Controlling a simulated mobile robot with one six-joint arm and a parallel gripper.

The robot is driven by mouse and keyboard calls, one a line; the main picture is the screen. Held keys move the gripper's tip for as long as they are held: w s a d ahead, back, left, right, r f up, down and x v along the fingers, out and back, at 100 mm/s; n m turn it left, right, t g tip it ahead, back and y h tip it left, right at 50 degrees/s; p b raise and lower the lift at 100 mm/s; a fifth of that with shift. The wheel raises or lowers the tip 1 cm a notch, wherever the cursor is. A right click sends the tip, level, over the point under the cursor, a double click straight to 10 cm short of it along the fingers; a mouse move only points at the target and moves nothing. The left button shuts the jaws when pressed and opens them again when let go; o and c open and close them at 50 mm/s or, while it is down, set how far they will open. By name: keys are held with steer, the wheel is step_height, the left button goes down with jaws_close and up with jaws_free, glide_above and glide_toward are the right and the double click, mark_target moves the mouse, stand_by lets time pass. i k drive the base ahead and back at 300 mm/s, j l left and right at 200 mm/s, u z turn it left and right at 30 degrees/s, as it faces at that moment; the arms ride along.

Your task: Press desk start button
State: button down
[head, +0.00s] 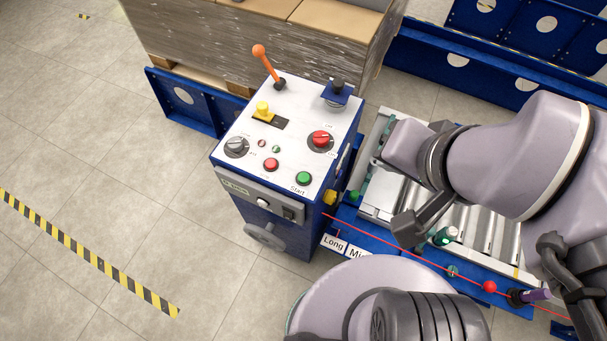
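The desk (285,95) is a blue control cabinet with a sloped white top, left of my arm. The green start button (303,178), labelled "Start", is near its front right corner. A red button (271,164) is to its left, and a red knob (320,139) is above it. A dark part at the end of my arm, which looks like my gripper (408,226), is right of the desk, clear of the button. Its fingers cannot be made out, so I cannot tell if it is open or shut.
An orange-handled lever (265,61), yellow knob (263,108) and black selector (236,146) stand on the desk. A wrapped pallet load (220,45) is behind. A roller conveyor (482,232) lies right, with a red line along it.

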mark_target(304, 177)
steer(key=j, duration=0.8)
steer(key=k+j+z, duration=0.15)
steer(key=j, duration=1.5)
steer(key=k+z, duration=0.05)
